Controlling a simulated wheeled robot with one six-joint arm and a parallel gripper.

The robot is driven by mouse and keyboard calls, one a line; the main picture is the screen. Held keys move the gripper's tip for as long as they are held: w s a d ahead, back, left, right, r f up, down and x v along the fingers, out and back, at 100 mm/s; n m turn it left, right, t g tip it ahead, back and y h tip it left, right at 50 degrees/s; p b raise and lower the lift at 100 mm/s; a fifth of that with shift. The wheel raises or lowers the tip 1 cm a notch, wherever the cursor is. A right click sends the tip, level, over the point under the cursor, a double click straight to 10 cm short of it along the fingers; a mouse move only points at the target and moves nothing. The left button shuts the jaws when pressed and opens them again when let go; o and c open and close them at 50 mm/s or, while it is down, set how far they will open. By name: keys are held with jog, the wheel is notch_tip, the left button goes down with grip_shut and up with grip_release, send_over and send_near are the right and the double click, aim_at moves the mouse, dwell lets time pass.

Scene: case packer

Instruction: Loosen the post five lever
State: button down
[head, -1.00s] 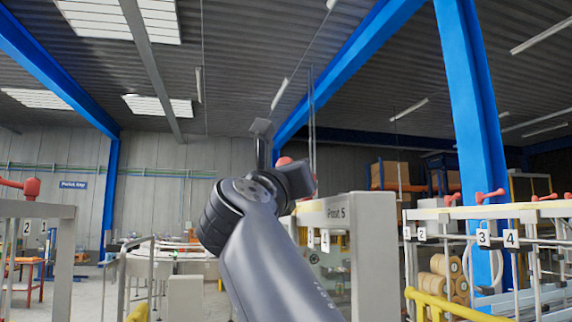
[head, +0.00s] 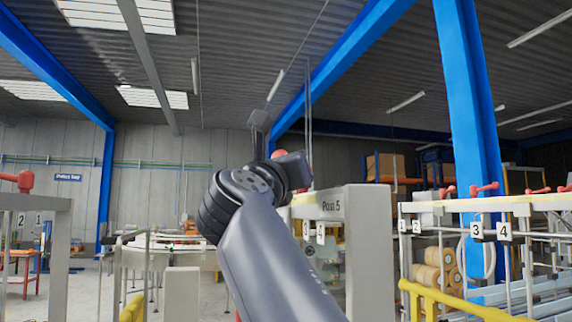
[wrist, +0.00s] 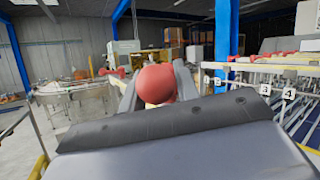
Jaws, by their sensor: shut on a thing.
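The post marked "Post 5" (head: 369,245) is a pale box-like post right of my arm in the head view. A red rounded lever knob (wrist: 156,85) sits between the two grey fingers of my gripper (wrist: 157,82) in the wrist view. The gripper is shut on this knob. In the head view a small part of the red knob (head: 277,156) shows behind my wrist, beside the top of Post 5.
A rail frame with red levers and number tags (head: 476,230) stands at the right. A yellow guard rail (head: 462,305) runs low in front of it. Another post with a red knob (head: 25,181) is at the far left. A curved conveyor (head: 150,250) lies behind.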

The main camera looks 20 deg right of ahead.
jog(key=shift+s+d+r+n+t+y+p, duration=0.2)
jog(key=shift+d+n+t+y+p, duration=0.1)
jog(key=shift+y+p, duration=0.2)
jog(key=shift+s+d+f+n+t+y, duration=0.15)
jog(key=shift+n+t+y, duration=0.25)
jog(key=shift+y, duration=0.3)
jog(key=c, duration=1.4)
grip_release()
jog(key=shift+o, duration=0.2)
jog(key=shift+f, duration=0.1)
jog(key=b+v, duration=0.4)
jog(key=v, duration=0.6)
jog(key=shift+s+a, duration=0.2)
jog(key=shift+s, duration=0.05)
jog(key=shift+f, duration=0.1)
